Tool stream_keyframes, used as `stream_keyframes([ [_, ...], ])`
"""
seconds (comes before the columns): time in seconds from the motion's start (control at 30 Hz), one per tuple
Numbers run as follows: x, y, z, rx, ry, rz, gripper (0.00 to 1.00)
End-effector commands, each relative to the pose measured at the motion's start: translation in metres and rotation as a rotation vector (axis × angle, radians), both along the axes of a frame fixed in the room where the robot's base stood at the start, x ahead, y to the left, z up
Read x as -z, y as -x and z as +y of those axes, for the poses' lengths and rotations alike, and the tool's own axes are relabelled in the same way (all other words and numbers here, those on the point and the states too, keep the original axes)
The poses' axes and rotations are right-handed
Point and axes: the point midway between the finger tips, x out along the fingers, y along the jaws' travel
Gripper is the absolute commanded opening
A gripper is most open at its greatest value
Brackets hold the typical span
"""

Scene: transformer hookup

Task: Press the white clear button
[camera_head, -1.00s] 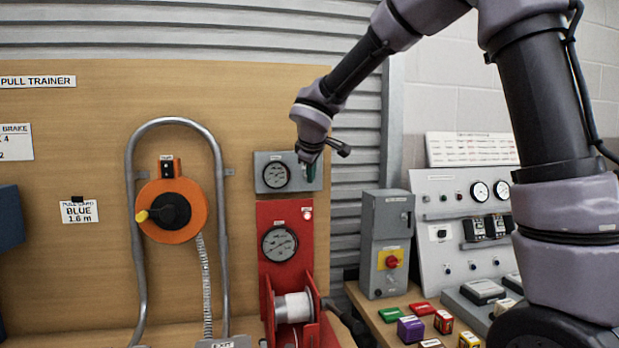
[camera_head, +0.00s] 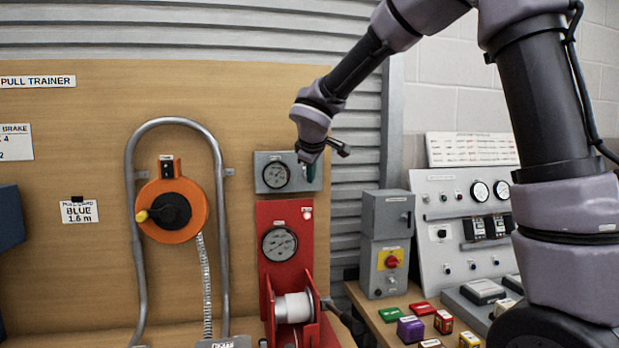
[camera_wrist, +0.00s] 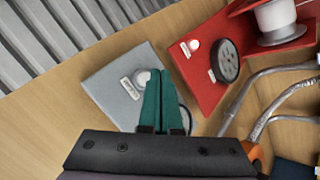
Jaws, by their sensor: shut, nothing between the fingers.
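A grey box (camera_head: 264,181) with a round gauge (camera_head: 276,176) is fixed to the wooden board above a red panel. In the wrist view the grey box (camera_wrist: 108,92) has a white round button (camera_wrist: 142,79) beside a small label too blurred to read. My gripper (camera_head: 311,172) is shut and empty, in front of the box's right part, and hides the button in the head view. In the wrist view its green fingertips (camera_wrist: 155,72) overlap the button's edge; I cannot tell whether they touch it. A second white button (camera_wrist: 193,45) is on the red panel (camera_wrist: 205,75).
The red panel (camera_head: 267,222) below carries a gauge and a wire spool (camera_head: 293,307). An orange reel (camera_head: 190,235) inside a bent grey tube stands to the left. A grey switch box (camera_head: 385,215) and a control panel stand to the right, with several small coloured blocks on the table.

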Motion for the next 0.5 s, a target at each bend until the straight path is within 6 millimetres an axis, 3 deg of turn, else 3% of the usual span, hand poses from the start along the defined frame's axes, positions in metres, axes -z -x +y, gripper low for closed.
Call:
stream_keyframes([
  [0.5,-0.0004,-0.0084,0.0017,0.000,0.000,0.000,0.00],
])
